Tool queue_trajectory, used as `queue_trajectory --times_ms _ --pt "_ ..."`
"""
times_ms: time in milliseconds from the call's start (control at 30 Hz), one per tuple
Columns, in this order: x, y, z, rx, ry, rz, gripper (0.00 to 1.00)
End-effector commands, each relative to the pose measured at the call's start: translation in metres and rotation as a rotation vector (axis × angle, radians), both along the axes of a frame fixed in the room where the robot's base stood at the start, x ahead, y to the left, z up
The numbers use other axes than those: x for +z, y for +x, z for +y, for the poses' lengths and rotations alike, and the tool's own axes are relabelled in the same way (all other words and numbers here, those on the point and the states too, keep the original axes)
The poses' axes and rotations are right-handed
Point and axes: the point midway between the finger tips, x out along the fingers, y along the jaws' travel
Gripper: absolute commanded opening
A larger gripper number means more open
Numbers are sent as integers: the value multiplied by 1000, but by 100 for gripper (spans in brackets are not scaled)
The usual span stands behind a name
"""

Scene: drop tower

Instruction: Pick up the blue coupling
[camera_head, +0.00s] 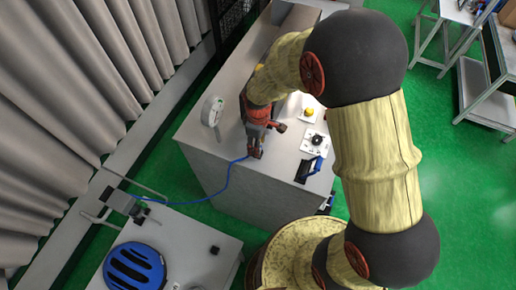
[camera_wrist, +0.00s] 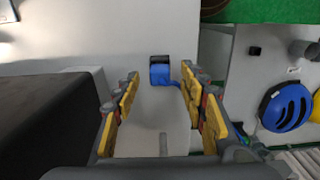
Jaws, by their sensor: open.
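The blue coupling (camera_wrist: 160,73), blue with a dark top end, shows in the wrist view against the pale grey surface. It appears between or just beyond the fingertips; its exact depth is hard to tell. My gripper (camera_wrist: 161,80) is open, with a yellow-padded finger on each side and no visible contact. In the head view my gripper (camera_head: 268,141) is low over the front of the grey cabinet. A blue cable (camera_head: 228,178) runs to the spot beside it, where the coupling is mostly hidden.
The grey cabinet top (camera_head: 205,143) also bears a round white dial (camera_head: 212,111), a yellow button box (camera_head: 308,112), a black knob plate (camera_head: 314,142) and a blue-and-black item (camera_head: 309,170). A lower table with a blue helmet (camera_head: 134,267) stands at front left. Curtains line the left.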

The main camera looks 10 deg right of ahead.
Motion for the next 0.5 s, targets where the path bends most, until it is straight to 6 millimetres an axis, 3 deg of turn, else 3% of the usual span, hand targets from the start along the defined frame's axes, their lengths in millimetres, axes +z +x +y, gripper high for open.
queue_trajectory --times_ms 200,433,500 --pt "-19 0 0 0 0 0 42" --pt "-21 0 0 0 0 -1 42" --pt "-21 0 0 0 0 -1 38"
